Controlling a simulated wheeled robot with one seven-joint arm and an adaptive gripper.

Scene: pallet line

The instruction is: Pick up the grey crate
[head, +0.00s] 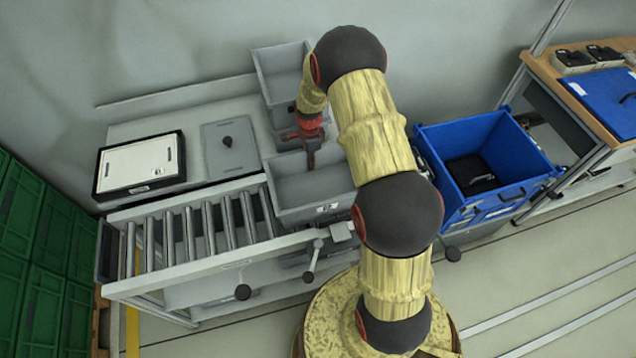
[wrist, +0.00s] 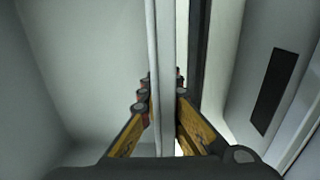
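The grey crate (head: 290,207) is an open, empty box standing level at the right end of the roller conveyor. My gripper (head: 311,158) points down at its back wall, near the middle of that side. In the wrist view, the crate's rim (wrist: 162,60) runs between the two fingers (wrist: 163,92), one finger on each side. Both fingertips lie close against the wall, so the gripper looks shut on it. The crate's inner side fills the left of that view. A second grey crate (head: 268,62) stands just behind, partly hidden by my arm.
A blue bin (head: 440,140) with a dark item inside stands to the right. Left are the conveyor rollers (head: 190,236), a grey lid (head: 230,150) and a white-topped case (head: 140,163). Green crates (head: 35,215) are stacked at far left. A wooden-topped bench (head: 545,66) stands far right.

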